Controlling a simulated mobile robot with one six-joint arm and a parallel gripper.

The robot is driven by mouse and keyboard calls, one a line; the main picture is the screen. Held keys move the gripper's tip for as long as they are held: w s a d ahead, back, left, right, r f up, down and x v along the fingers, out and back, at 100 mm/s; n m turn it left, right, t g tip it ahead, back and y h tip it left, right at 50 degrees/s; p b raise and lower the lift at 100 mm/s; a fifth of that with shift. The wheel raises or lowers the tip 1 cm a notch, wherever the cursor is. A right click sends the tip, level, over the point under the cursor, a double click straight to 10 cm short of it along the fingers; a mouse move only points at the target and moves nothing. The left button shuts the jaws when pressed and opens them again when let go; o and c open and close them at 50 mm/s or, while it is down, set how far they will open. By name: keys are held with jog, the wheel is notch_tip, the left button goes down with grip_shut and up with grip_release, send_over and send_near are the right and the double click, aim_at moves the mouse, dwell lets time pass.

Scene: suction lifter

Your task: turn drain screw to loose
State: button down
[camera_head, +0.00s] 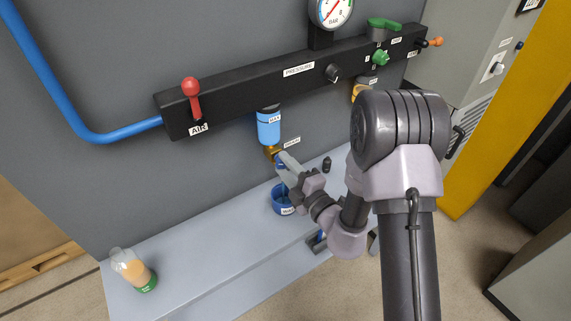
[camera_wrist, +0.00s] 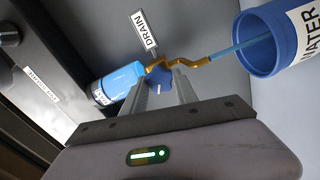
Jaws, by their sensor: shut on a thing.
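The drain screw (camera_wrist: 157,80) is a dark blue knob below the brass drain fitting (camera_wrist: 188,63), under the light blue filter bowl (camera_head: 269,128). The bowl also shows in the wrist view (camera_wrist: 120,82). My gripper (camera_head: 281,161) reaches up to the fitting from the lower right. In the wrist view its two fingers (camera_wrist: 165,88) are shut on the drain screw, partly hiding it. A thin blue line runs from the brass spout into the blue WATER cup (camera_wrist: 259,48); I cannot tell if it is water or a tube. The DRAIN label (camera_wrist: 144,30) is beside the fitting.
The cup (camera_head: 280,207) stands on the grey ledge (camera_head: 200,245) below my gripper. A black manifold (camera_head: 240,95) with a red AIR lever (camera_head: 191,95) and gauge (camera_head: 333,10) runs above. A bottle (camera_head: 133,270) is at the ledge's left, a small black part (camera_head: 327,164) right.

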jog(key=n, duration=0.5)
jog(key=shift+n, duration=0.3)
jog(key=n+b, duration=0.1)
jog(key=n, duration=0.4)
jog(key=n+b, duration=0.2)
jog(key=n, duration=0.3)
jog(key=shift+w+f+n+b, duration=0.1)
jog(key=shift+n+b, duration=0.3)
jog(key=n+b, duration=0.3)
jog(key=n, duration=0.2)
jog(key=shift+d, duration=0.1)
jog(key=shift+n, duration=0.4)
jog(key=c, duration=1)
grip_release()
jog(key=shift+o, duration=0.2)
